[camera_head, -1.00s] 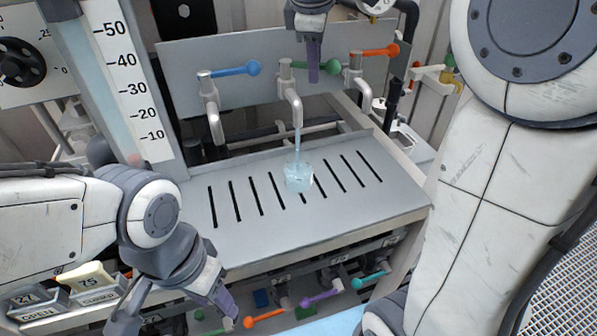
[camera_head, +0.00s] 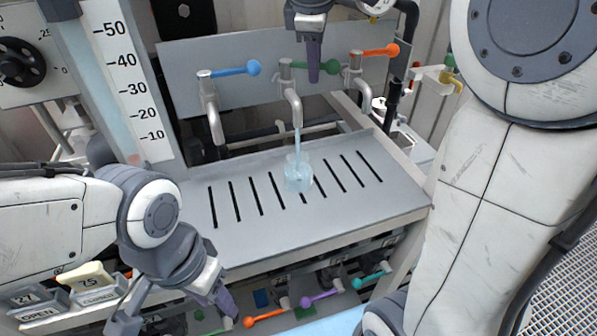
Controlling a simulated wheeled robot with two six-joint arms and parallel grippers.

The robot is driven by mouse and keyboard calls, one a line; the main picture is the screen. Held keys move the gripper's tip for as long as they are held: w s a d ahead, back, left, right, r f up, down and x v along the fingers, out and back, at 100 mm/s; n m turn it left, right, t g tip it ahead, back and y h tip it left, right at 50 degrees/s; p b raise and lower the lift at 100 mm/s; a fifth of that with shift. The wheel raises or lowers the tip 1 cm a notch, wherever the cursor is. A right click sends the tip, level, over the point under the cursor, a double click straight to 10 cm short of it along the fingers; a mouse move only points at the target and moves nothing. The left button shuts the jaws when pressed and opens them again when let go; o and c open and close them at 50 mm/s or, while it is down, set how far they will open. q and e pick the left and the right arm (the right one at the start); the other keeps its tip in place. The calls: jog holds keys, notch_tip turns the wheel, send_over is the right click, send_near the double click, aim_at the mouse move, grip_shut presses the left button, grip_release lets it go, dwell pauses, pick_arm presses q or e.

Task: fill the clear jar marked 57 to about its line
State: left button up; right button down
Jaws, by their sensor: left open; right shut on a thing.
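A small clear jar (camera_head: 298,175) stands upright on the slotted grey tray (camera_head: 235,230), under the middle tap (camera_head: 291,95). A pale blue stream (camera_head: 297,140) runs from the tap into it. Pale blue liquid shows in the jar; its mark and line are too small to read. My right gripper (camera_head: 314,72) comes down from the top and is shut on the green tap handle (camera_head: 327,68). My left gripper (camera_head: 172,312) is open and empty at the lower left, in front of the tray and apart from the jar.
Taps with a blue handle (camera_head: 235,71) and an orange handle (camera_head: 375,52) flank the middle one. A tall scale (camera_head: 128,90) stands at left. Small coloured valves (camera_head: 320,298) sit below the tray. The tray is clear around the jar.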

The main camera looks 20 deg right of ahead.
jog(key=shift+w+d+r+n+y+p, duration=0.15)
jog(key=shift+w+n+p, duration=0.1)
jog(key=shift+n, duration=0.2)
jog(key=shift+w+d+f+n+y+p, duration=0.1)
jog(key=shift+n+y+p, duration=0.1)
jog(key=shift+n, duration=0.25)
jog(key=shift+w+d+n+t+y+p, duration=0.15)
jog(key=shift+w+n+y+p, duration=0.4)
jog(key=shift+n, duration=0.75)
jog(key=shift+w+n+t+y+p, duration=0.15)
jog(key=shift+w+n+y+p, duration=0.35)
jog(key=shift+n, duration=0.8)
jog(key=shift+w, duration=0.1)
jog(key=c, duration=0.8)
grip_release()
jog(key=shift+w, duration=0.1)
